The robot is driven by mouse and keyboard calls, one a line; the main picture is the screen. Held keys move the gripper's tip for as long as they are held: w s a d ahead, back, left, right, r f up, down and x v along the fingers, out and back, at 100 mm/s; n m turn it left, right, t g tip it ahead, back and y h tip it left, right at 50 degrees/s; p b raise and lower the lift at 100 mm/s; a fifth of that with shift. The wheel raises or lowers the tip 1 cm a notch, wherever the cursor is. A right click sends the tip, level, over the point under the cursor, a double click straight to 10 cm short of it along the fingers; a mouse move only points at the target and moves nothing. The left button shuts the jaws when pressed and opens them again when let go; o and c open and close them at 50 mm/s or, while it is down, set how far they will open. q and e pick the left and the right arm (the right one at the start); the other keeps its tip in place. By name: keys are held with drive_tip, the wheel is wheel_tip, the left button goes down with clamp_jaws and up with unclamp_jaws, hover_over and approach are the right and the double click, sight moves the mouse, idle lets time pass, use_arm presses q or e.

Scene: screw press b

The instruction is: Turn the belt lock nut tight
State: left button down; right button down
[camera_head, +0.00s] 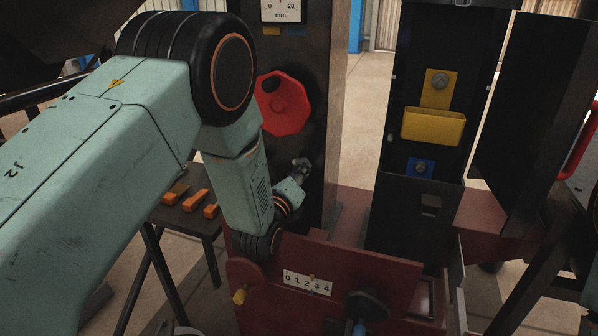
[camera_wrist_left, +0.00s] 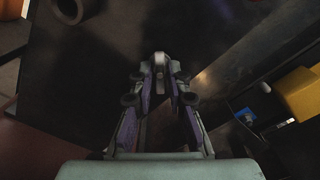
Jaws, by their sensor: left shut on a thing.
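My left gripper (camera_head: 301,172) reaches in front of the dark upright panel (camera_head: 318,110) of the press. In the left wrist view the gripper (camera_wrist_left: 160,84) points at the panel, its two purple-grey fingers close together at the tips. They are shut on a small pale metal piece (camera_wrist_left: 159,60), which I take to be the belt lock nut. The fingertips hide much of it, and I cannot tell how far it is turned. My right gripper is not in view.
A red octagonal knob (camera_head: 283,103) sits on the panel above my left gripper. A scale plate (camera_head: 307,283) and a black handwheel (camera_head: 367,305) are below. A yellow bin (camera_head: 433,126) and a blue block (camera_head: 420,167) are on the right column. Orange pieces (camera_head: 195,200) lie on a side table (camera_head: 180,216).

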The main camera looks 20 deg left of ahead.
use_arm(q)
drive_tip(key=shift+r+m, duration=0.15)
drive_tip(key=shift+m, duration=0.25)
drive_tip(key=c, duration=1.4)
unclamp_jaws()
drive_tip(key=shift+c, duration=0.2)
drive_tip(key=s, duration=1.2)
drive_tip(key=shift+a, duration=0.15)
